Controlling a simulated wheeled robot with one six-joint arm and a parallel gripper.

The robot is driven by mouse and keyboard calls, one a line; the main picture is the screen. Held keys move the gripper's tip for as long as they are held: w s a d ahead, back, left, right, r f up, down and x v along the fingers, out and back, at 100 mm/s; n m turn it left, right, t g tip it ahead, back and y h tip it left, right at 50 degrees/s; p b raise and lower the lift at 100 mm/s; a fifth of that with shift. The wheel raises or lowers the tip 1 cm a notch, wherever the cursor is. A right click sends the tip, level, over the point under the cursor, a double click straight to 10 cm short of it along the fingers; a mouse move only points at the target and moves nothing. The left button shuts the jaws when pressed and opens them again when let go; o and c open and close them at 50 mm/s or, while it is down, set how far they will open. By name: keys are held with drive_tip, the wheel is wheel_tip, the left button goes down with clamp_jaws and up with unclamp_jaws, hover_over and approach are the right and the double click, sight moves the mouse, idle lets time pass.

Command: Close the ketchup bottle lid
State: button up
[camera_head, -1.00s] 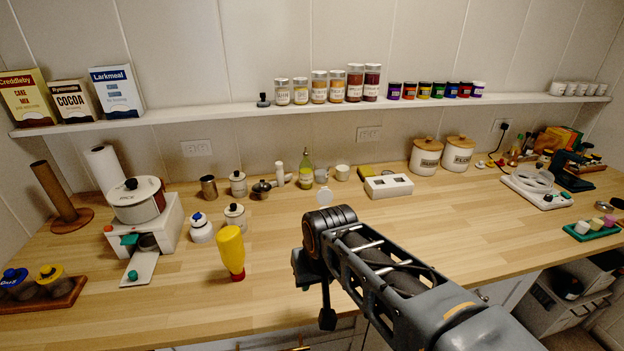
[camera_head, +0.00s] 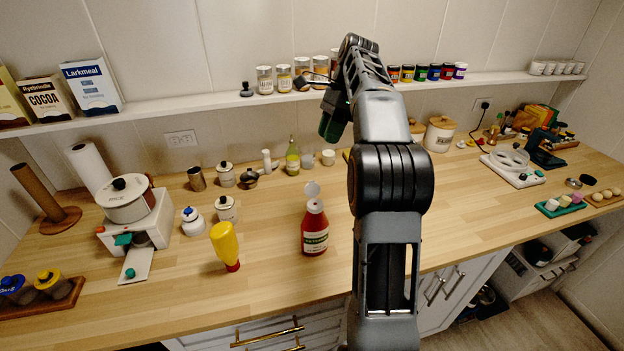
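My gripper (camera_head: 333,128) appears to be the dark green-edged end of my arm. It is raised in front of the shelf and the wall, above and apart from the bottle in the picture. Its fingers cannot be made out, so I cannot tell whether they are open or shut. I see nothing held.
A yellow bottle (camera_head: 225,246) with a red cap stands upside down left of the ketchup. Behind are a green glass bottle (camera_head: 293,156) and small lidded pots. A shelf (camera_head: 190,108) with jars runs along the wall. The counter front near the ketchup is clear.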

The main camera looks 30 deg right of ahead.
sight(312, 189)
drive_tip(key=b+x, duration=0.4)
drive_tip(key=x, duration=0.9)
drive_tip(key=shift+s+f, duration=0.1)
drive_tip(key=shift+f, duration=0.05)
drive_tip(key=shift+c, duration=0.3)
clamp_jaws()
